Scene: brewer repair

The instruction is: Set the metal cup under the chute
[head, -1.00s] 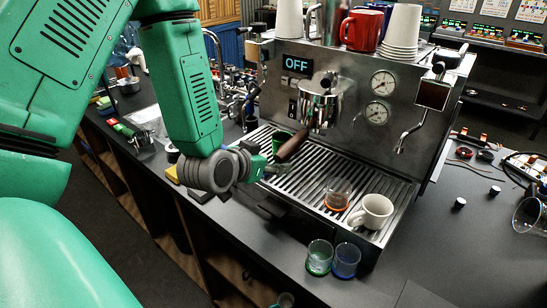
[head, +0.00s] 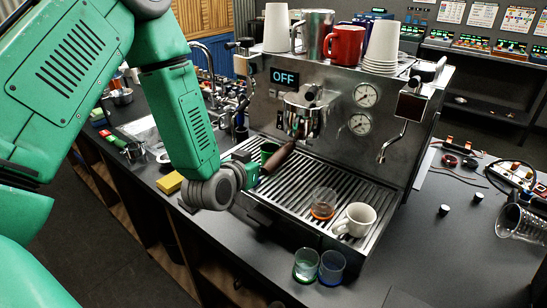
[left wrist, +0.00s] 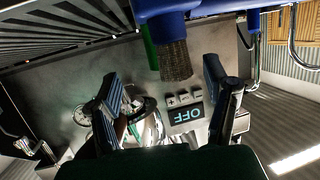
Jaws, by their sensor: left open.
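A tall metal cup (head: 318,35) stands upright on top of the espresso machine (head: 330,100), just left of a red mug. Smaller metal cups (head: 122,97) (head: 133,151) stand on the counter at the left; I cannot tell which cup is meant. I cannot make out the chute for certain. My right gripper is not in view.
A glass (head: 323,204) and a white cup (head: 357,220) stand on the drip tray. Two glasses (head: 307,265) (head: 331,268) stand before it. A brush (left wrist: 175,60) is close in the left wrist view. The counter to the right has free room.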

